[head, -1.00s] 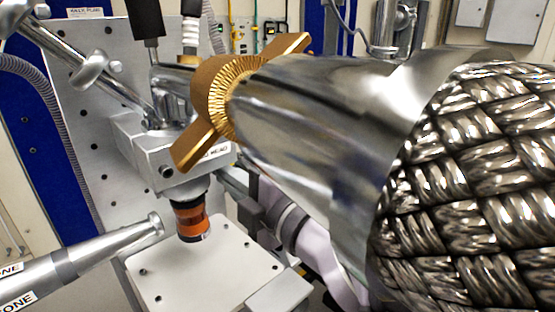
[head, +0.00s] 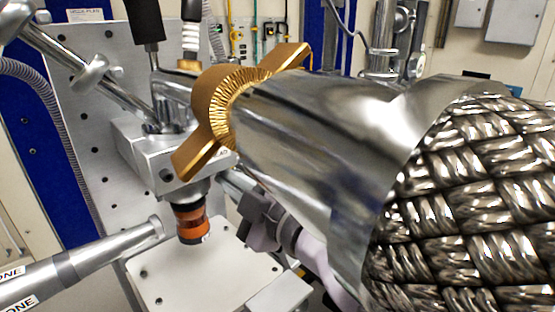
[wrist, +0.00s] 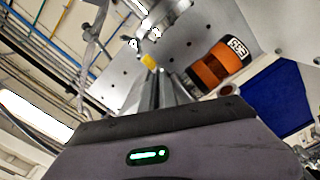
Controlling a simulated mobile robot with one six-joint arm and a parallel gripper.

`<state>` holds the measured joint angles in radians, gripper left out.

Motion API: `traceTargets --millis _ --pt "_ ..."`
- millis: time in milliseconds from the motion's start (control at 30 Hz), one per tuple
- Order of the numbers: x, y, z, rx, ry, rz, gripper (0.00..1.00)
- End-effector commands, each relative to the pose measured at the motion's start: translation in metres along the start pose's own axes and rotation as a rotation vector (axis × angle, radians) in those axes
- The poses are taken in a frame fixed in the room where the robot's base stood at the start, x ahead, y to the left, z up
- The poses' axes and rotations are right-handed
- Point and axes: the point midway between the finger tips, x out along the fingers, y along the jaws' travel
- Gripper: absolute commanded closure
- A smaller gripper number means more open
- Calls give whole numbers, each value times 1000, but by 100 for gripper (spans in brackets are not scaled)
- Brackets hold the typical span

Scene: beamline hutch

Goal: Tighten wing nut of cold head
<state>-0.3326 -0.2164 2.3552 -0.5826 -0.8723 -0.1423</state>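The brass wing nut (head: 207,108) is large in the head view. One wing points up right and the other down left, partly covering the labelled grey cold head block (head: 150,150). It sits at the end of a shiny metal cone (head: 320,130) on a thick braided hose (head: 465,200). My gripper (head: 240,183) is partly hidden behind the cone, near the lower wing. In the wrist view my gripper's fingers (wrist: 163,88) point up from its body, near a small yellow part (wrist: 149,62). I cannot tell whether they touch the nut or are open.
An orange and black cylinder (head: 190,217) hangs under the block and also shows in the wrist view (wrist: 220,68). A silver tapered nozzle (head: 110,243) comes in from the left. A pale plate (head: 180,280) lies below. A perforated upright plate (head: 90,90) stands behind.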

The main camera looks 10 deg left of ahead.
Motion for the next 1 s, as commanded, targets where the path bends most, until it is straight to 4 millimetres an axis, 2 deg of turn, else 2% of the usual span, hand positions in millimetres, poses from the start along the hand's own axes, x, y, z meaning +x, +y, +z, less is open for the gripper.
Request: traceTargets --millis 267,333,367,700,867,1000 --pt "0 -1 0 0 0 -1 100" --pt "0 -1 0 0 0 -1 89" --pt "0 -1 0 0 0 -1 87" --pt "-3 1 0 -1 0 0 87" --pt "-30 3 -1 -2 -3 3 87" --pt "-70 3 0 -5 -4 7 87"
